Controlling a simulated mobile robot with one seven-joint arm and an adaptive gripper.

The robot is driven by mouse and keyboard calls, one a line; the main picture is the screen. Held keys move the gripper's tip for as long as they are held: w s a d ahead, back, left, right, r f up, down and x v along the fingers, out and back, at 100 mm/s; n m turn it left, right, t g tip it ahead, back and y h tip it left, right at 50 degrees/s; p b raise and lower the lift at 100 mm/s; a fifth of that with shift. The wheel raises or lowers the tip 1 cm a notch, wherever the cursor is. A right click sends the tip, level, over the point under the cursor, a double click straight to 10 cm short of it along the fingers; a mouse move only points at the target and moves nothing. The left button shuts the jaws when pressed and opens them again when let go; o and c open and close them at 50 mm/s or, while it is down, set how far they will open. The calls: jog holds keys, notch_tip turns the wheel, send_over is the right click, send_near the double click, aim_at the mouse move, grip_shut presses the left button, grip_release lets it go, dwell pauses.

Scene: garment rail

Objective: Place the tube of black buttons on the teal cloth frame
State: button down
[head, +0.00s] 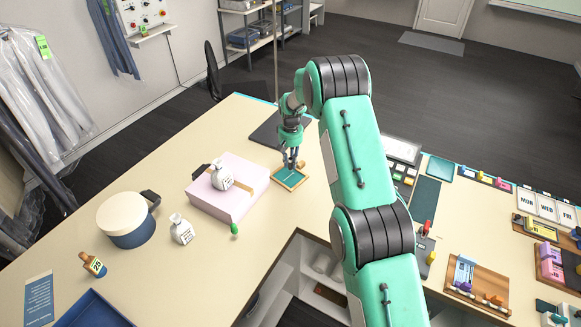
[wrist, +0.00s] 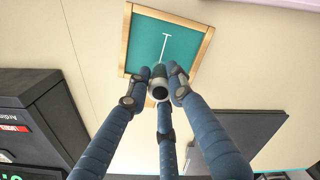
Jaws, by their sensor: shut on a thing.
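The teal cloth frame (head: 285,175) lies on the cream table, a teal panel with a wooden border. In the wrist view the frame (wrist: 190,40) has a white T-shaped mark on it. My gripper (head: 291,160) is over the frame, pointing down. In the wrist view its three blue fingers (wrist: 158,85) are closed around a small tube (wrist: 158,87) with a dark, round end facing the camera. The tube overlaps the frame's near part in that view. The fingers hide most of the tube, and I cannot tell whether its base touches the frame.
A pink box (head: 225,203) with a white bottle (head: 221,178) on it stands just left of the frame. A dark flat pad (head: 268,133) lies behind. A keypad device (head: 402,165) is to the right. The table's open cutout (head: 300,262) is in front.

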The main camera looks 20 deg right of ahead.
aim_at(291, 166)
jog(key=shift+w, duration=0.2)
jog(key=shift+f, duration=0.15)
jog(key=shift+f, duration=1.6)
jog(key=shift+f, duration=0.15)
jog(key=c, duration=1.5)
grip_release()
jog(key=shift+c, duration=0.2)
notch_tip(291, 166, up, 12)
jog(key=shift+r, duration=0.15)
